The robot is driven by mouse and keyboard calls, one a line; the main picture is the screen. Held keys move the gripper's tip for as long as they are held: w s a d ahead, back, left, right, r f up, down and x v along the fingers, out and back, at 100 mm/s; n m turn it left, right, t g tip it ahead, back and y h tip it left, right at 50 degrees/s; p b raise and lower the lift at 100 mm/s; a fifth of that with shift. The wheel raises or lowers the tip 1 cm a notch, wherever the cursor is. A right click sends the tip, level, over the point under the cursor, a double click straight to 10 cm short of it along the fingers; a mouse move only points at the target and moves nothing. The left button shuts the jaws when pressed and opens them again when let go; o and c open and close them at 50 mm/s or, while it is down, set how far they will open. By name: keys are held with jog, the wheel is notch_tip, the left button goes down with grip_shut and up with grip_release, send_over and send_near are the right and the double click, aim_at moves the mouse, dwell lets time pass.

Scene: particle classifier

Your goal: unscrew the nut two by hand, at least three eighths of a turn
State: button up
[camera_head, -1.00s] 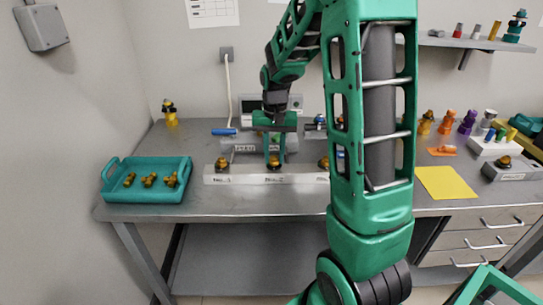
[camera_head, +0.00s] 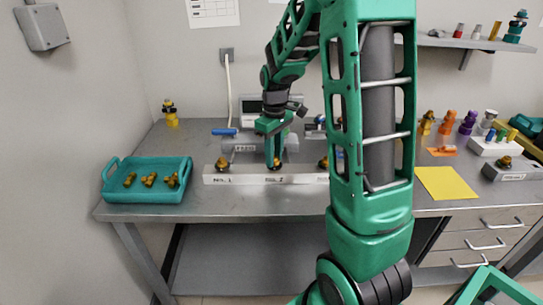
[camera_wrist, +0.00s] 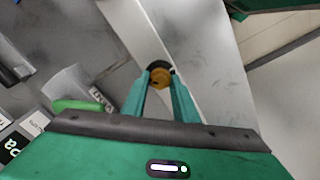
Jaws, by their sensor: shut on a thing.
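A long white block (camera_head: 245,179) lies on the bench with brass-coloured nuts along its top and labels on its front face. Nut two (camera_head: 275,167) sits at the middle, above the label that reads No. 2. My gripper (camera_head: 273,160) points straight down over it and is shut on this nut. In the wrist view my gripper (camera_wrist: 160,84) has one finger on each side of the brass nut two (camera_wrist: 160,77), which shows a dark part at its far edge. The fingers hide part of the nut in the head view.
Nut one (camera_head: 222,164) is at the block's left and another nut (camera_head: 323,162) at its right, partly near my arm. A teal tray (camera_head: 145,195) with several brass fittings stands at left. A grey device with a blue handle (camera_head: 224,132) is close behind the block.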

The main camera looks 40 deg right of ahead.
jog(key=shift+s+f+n, duration=0.1)
jog(key=shift+n, duration=1.6)
jog(key=shift+d, duration=0.1)
jog(key=o, duration=1.1)
jog(key=shift+c, duration=0.2)
notch_tip(320, 180, up, 11)
jog(key=shift+f, duration=0.15)
